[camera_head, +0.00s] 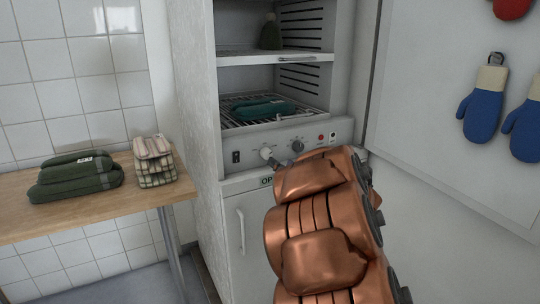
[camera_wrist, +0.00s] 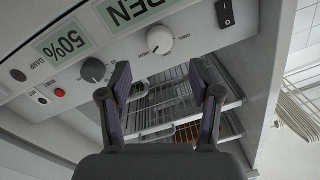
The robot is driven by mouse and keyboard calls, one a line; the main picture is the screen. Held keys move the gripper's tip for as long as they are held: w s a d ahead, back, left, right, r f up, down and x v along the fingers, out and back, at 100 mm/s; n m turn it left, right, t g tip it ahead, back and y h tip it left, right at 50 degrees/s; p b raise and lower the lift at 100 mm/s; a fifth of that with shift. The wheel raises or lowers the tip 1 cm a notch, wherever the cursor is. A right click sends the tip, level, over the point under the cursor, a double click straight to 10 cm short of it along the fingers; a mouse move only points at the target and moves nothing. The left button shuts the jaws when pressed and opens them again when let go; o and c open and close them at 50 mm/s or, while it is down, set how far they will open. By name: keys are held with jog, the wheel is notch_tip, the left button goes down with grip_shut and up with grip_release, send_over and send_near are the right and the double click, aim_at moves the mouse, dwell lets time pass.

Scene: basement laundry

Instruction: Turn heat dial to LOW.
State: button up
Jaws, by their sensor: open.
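The control panel (camera_head: 310,134) of a white cabinet carries two round dials, one white (camera_head: 266,153) and one dark grey (camera_head: 298,146). The wrist view, turned around, also shows the white dial (camera_wrist: 160,40) and the dark grey dial (camera_wrist: 93,70).
A rocker switch (camera_wrist: 225,13) and a red button (camera_wrist: 59,92) share the panel. Wire racks with a folded green cloth (camera_head: 264,108) sit in the open compartment above. A wooden table (camera_head: 95,203) with folded cloths stands left. Blue mitts (camera_head: 484,112) hang right.

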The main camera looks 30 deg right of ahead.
aim_at(268, 154)
jog(key=w+b, duration=0.1)
jog(key=w, duration=0.5)
jog(key=shift+w+f+b, duration=0.15)
jog(key=shift+w+b, duration=0.05)
jog(key=shift+b, duration=0.1)
jog(key=shift+w+d, duration=0.1)
jog(key=shift+w, duration=0.5)
jog(key=c, duration=1.1)
